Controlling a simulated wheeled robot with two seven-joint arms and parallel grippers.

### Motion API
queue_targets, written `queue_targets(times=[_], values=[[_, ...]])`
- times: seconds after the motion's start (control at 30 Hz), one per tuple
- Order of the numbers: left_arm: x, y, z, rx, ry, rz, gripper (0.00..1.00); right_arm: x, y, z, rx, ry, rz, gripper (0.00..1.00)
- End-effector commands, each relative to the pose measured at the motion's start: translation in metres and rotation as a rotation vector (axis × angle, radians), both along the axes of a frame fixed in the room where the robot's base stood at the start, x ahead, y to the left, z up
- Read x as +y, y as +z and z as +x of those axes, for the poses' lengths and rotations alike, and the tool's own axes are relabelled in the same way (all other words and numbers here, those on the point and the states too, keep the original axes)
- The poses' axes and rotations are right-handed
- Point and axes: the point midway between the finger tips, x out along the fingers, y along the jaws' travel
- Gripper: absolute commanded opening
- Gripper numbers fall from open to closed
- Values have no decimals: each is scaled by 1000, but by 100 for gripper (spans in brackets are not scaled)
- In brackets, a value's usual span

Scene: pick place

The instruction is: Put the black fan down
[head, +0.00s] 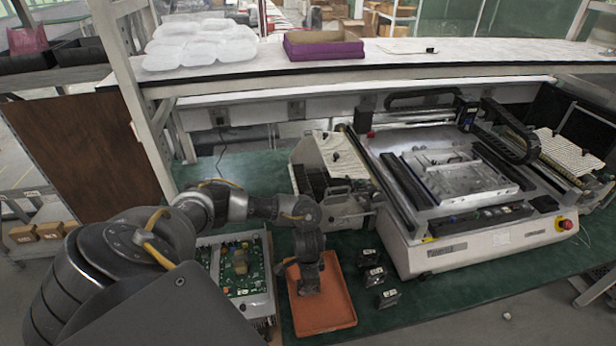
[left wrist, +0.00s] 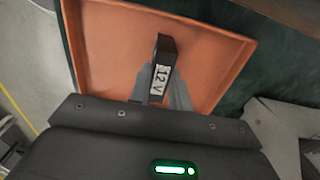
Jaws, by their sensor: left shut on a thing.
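My left gripper (head: 308,281) points down over the orange tray (head: 335,312). In the left wrist view its grey fingers (left wrist: 162,92) are shut on a black fan (left wrist: 167,49) with a white "12 V" label. The fan is seen edge-on, with the orange tray (left wrist: 105,50) behind it. I cannot tell whether the fan touches the tray floor. In the head view the gripper mostly hides the held fan. My right gripper is in neither view.
Several similar black fans, one of them here (head: 374,276), stand on the green table right of the tray. A case with a green circuit board (head: 240,268) is close on the left. A large white machine (head: 480,248) stands on the right. The visible tray floor is otherwise empty.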

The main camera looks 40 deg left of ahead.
Motion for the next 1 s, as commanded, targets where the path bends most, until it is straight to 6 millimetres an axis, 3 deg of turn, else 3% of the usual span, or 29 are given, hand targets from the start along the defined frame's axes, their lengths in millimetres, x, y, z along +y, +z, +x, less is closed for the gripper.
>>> queue_targets(times=[0.2, 0.23, 0.37, 0.77, 1.0], values=[[0, -4, 0, 0, 1, 0, 1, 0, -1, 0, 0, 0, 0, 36], [0, -3, 0, 0, 1, 0, 23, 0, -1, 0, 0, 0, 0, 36], [0, -3, 0, 0, 1, 0, 40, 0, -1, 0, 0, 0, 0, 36], [-1, 6, 1, -2, 0, -2, 41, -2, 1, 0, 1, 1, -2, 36], [0, 53, 2, -6, -2, -2, 41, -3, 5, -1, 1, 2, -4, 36]])
